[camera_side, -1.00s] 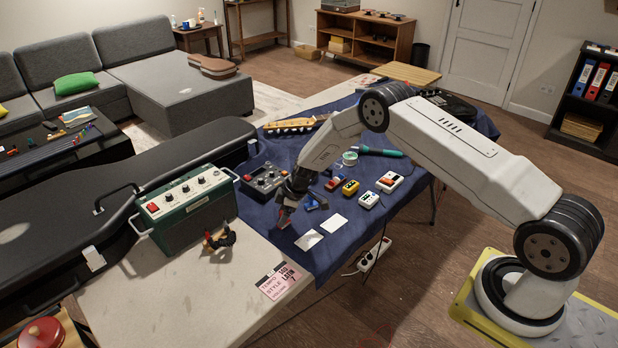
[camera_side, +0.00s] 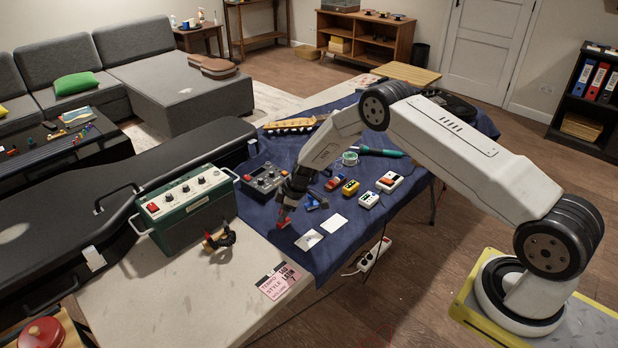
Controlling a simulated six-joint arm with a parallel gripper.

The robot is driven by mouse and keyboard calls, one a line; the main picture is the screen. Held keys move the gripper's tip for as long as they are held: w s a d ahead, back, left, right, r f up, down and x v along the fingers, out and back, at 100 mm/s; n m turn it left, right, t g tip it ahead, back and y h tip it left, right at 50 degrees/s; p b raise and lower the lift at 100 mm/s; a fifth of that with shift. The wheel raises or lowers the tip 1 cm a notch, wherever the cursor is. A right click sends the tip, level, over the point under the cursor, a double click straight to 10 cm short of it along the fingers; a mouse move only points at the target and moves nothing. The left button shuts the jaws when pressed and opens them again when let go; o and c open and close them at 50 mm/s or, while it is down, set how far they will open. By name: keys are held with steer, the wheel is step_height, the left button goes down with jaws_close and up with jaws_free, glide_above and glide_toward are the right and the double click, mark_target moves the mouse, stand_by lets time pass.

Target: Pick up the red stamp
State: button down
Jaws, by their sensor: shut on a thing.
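The red stamp (camera_side: 285,222) is a small red piece at the tip of my gripper (camera_side: 286,213), over the blue cloth near the table's front left. My gripper points down and is shut on the stamp. The fingers are small and dark here and partly hide it. I cannot tell whether the stamp's underside touches the cloth.
A blue object (camera_side: 316,202) lies close right of my gripper. Two white cards (camera_side: 334,224) lie in front of it. A grey control box (camera_side: 264,179) and a green amplifier (camera_side: 187,207) stand to the left. Several small pedals (camera_side: 350,187) lie behind right.

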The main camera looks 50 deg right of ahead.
steer(key=shift+r, duration=0.65)
steer(key=s+r, duration=1.1)
steer(key=s, duration=0.3)
steer(key=shift+a+r, duration=0.2)
steer(key=shift+a, duration=0.2)
steer(key=c, duration=1)
jaws_free()
jaws_close()
steer(key=w+d+f, duration=0.1)
steer(key=d+f, duration=0.2)
steer(key=d, duration=0.3)
steer(key=w+d+f, duration=0.2)
steer(key=d, duration=0.3)
steer(key=shift+w+d+f, duration=0.25)
steer(key=shift+d+f, duration=0.1)
steer(key=shift+f, duration=0.05)
